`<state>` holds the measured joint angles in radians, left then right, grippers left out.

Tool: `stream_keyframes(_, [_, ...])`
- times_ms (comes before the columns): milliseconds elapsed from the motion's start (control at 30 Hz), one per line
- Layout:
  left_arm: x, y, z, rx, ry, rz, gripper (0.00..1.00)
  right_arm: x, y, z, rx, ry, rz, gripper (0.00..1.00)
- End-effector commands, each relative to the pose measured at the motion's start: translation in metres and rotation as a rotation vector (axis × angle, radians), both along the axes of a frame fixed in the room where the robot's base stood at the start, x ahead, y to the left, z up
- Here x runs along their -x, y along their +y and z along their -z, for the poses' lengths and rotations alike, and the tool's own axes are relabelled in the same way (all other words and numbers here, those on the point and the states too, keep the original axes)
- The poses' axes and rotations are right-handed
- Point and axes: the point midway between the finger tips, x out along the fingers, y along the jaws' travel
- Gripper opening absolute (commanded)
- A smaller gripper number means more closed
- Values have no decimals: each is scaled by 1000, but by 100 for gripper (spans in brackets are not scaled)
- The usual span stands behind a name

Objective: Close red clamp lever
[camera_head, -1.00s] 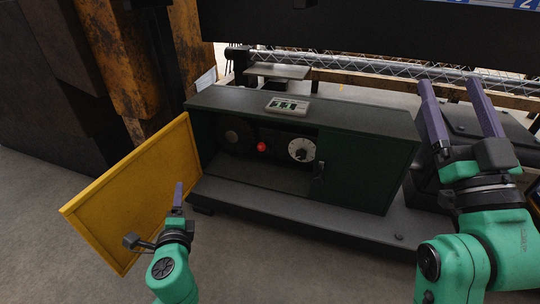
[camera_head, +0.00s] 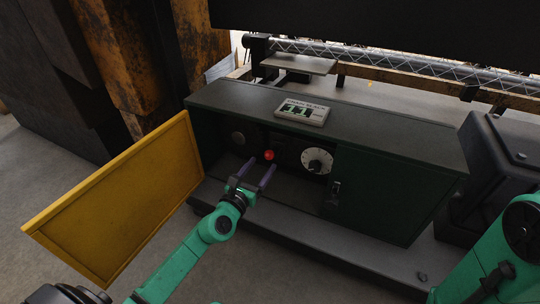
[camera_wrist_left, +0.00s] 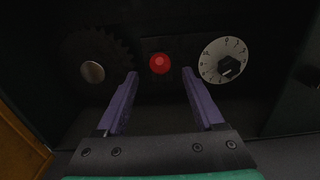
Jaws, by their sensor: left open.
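The red knob of the clamp lever (camera_head: 269,155) sits inside the open dark green cabinet, between a dark gear and a white dial. In the left wrist view the red knob (camera_wrist_left: 160,63) lies ahead, between and beyond the two purple fingertips. Only its round red end shows clearly; the rest of the lever is hard to make out. My left gripper (camera_head: 258,172) is open and empty at the cabinet's opening, in front of and a little below the knob, apart from it. It also shows in the left wrist view (camera_wrist_left: 159,75). My right gripper is out of the picture; only its arm shows.
The yellow door (camera_head: 125,200) stands open on the left. The white dial (camera_head: 317,161) is right of the knob, the gear (camera_wrist_left: 93,70) left. A closed dark green door (camera_head: 385,195) covers the cabinet's right half. A control panel (camera_head: 303,111) lies on the cabinet top (camera_head: 400,130).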

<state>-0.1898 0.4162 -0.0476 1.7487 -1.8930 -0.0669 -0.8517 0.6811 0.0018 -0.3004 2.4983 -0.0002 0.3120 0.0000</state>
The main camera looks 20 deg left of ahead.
Motion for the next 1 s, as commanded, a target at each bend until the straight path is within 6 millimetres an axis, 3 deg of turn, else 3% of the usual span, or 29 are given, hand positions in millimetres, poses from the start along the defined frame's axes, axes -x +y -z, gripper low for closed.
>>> stream_keyframes(100, [-32, -2, 1, 5, -5, -2, 70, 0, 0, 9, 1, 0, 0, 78])
stream_keyframes(233, [-54, -3, 2, 3, -3, -2, 70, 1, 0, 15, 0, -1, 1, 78])
stream_keyframes(567, [-63, -4, 0, 2, -1, 0, 70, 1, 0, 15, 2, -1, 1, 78])
stream_keyframes(700, [-63, -4, 0, 2, -1, 0, 20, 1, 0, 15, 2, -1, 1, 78])
stream_keyframes(767, [-63, -4, 0, 2, -1, 0, 0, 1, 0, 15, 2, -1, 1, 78])
stream_keyframes(1000, [-63, -4, 0, 3, -1, 0, 0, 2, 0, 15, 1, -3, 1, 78])
